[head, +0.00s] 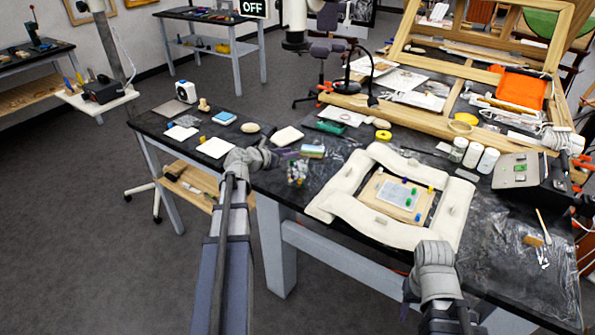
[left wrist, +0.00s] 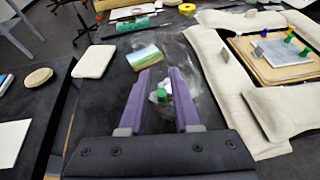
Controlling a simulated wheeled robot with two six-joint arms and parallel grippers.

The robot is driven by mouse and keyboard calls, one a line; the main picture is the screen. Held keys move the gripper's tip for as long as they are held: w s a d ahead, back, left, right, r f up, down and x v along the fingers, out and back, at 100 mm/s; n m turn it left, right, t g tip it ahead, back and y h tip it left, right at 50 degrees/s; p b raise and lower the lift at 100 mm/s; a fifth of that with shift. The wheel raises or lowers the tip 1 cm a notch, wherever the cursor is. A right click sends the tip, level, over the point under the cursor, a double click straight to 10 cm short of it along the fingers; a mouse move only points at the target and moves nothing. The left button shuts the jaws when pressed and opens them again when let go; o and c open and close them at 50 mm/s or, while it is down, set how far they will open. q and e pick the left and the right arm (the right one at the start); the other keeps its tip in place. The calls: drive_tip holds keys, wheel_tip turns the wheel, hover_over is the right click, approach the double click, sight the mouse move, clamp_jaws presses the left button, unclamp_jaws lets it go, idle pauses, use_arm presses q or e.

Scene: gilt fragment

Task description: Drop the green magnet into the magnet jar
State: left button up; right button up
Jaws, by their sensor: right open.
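The magnet jar (head: 297,172) is a small clear container with coloured pieces in it, on the black table left of the padded frame. My left gripper (head: 287,156) is at the jar. In the left wrist view its two purple fingers (left wrist: 163,84) stand apart, with a green magnet (left wrist: 162,95) and red and white pieces between them. Neither finger touches the green magnet; I cannot tell whether it is inside the jar or above it. Other green magnets (head: 418,217) stand on the board within the frame. My right gripper (head: 436,252) is open by the frame's near right corner.
The cream padded frame (head: 335,195) surrounds a wooden board (head: 371,188) with several coloured magnets.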

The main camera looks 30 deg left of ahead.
use_arm(q)
drive_tip(key=o, duration=0.3)
drive_tip(key=p+v, duration=0.3)
drive_tip(key=v, duration=0.4)
drive_tip(key=shift+s+r, duration=0.2)
drive_tip(key=shift+s, duration=0.15)
drive_tip(key=shift+a, duration=0.1)
